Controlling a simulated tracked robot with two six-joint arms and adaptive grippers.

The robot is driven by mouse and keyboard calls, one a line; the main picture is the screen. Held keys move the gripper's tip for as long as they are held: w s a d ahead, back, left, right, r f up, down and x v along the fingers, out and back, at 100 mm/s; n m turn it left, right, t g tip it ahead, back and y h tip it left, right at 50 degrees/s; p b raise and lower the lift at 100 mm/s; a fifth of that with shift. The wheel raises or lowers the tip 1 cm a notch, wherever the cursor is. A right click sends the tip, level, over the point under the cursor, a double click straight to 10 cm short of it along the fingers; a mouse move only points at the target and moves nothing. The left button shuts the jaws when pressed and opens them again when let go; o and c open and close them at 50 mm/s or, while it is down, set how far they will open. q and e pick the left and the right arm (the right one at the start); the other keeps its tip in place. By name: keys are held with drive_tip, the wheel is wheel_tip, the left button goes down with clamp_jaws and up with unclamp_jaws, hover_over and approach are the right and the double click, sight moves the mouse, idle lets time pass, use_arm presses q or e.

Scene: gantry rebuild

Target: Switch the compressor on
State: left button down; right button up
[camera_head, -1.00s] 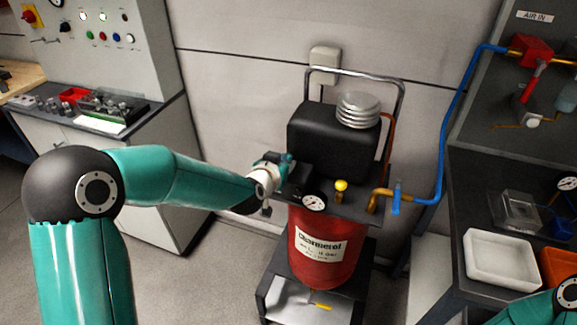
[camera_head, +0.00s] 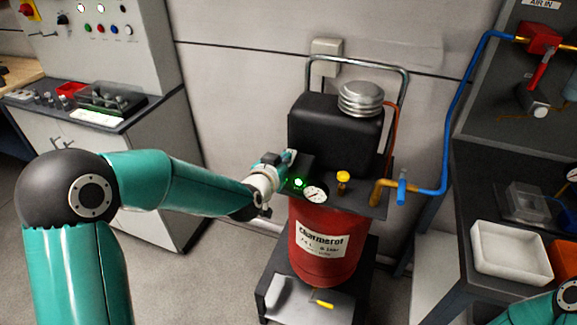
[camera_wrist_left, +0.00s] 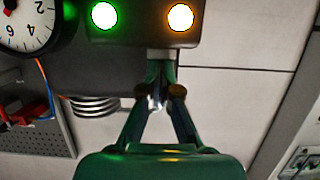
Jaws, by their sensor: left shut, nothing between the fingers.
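The compressor has a red tank (camera_head: 325,250) with a white label and a black motor housing (camera_head: 335,135) on top. A dark control box (camera_head: 302,172) on its top plate shows a lit green lamp (camera_head: 298,183). In the left wrist view the green lamp (camera_wrist_left: 103,15) and an amber lamp (camera_wrist_left: 180,17) are both lit. My left gripper (camera_head: 290,157) is at the control box, shut and empty; its fingertips (camera_wrist_left: 160,72) are close to the box's edge in the wrist view. I cannot tell if they touch it. The switch itself is not clearly visible. My right gripper is out of view.
A round gauge (camera_head: 315,193) and yellow knob (camera_head: 343,178) stand beside the box. A blue hose (camera_head: 452,130) runs from the brass outlet to the wall panel at right. A white tray (camera_head: 510,255) sits on the right bench. A grey control cabinet (camera_head: 110,45) stands at left.

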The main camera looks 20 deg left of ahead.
use_arm(q)
drive_tip(key=shift+r, duration=0.1)
drive_tip(key=shift+r+p, duration=0.5)
drive_tip(key=shift+r, duration=0.2)
drive_tip(key=shift+r, duration=0.1)
